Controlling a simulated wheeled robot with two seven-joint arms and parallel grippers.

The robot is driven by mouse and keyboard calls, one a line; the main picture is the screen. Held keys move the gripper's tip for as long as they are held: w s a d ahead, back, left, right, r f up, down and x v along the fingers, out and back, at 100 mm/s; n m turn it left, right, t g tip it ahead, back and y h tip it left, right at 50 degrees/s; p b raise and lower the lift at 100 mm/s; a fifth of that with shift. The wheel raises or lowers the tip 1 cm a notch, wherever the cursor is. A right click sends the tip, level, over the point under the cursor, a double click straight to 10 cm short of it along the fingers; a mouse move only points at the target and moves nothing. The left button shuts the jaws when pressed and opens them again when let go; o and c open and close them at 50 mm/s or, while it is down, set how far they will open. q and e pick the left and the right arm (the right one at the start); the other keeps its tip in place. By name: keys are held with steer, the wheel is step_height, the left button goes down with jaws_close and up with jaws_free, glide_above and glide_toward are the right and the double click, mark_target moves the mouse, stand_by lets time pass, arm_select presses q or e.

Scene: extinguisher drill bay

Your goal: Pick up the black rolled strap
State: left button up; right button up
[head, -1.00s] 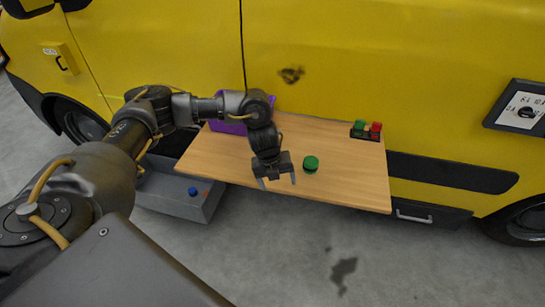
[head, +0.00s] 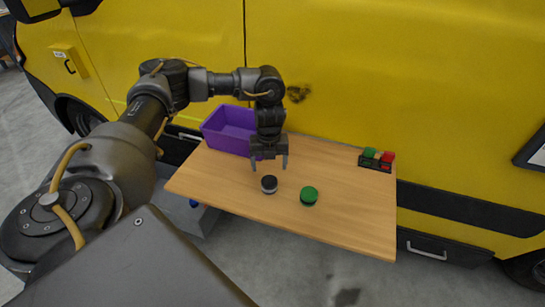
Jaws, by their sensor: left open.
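The black rolled strap (head: 269,184) is a small black roll with a pale band around its lower part. It stands on the wooden table (head: 350,218), left of a similar green roll (head: 309,195). My left gripper (head: 269,166) points down just behind and above the black strap, with its two fingers apart and nothing between them. The gripper appears clear of the strap; the exact height gap is hard to tell. My right gripper is not in view.
A purple open bin (head: 222,133) stands at the table's back left, close to my left wrist. A dark rack with green and red items (head: 377,160) is at the back right. A yellow vehicle (head: 400,80) rises behind the table. The table's right front is clear.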

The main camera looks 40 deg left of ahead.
mark_target(269, 180)
arm_select(q)
steer(key=f, duration=0.3)
steer(key=shift+s+a+f+p, duration=0.15)
steer(key=shift+a+f+p, duration=0.1)
steer(key=shift+f+p, duration=0.1)
steer(key=shift+f, duration=0.25)
steer(key=shift+d+f, duration=0.1)
steer(key=shift+d, duration=0.05)
steer(key=shift+f+p, duration=0.35)
steer(key=shift+p, duration=0.15)
step_height(269, 180, down, 4)
steer(key=shift+d+f+p, duration=0.1)
steer(key=shift+f+p, duration=0.05)
steer(key=shift+p, duration=0.45)
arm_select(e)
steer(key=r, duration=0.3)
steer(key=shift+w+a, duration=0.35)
arm_select(q)
steer(key=shift+c, duration=0.4)
steer(key=c, duration=1.1)
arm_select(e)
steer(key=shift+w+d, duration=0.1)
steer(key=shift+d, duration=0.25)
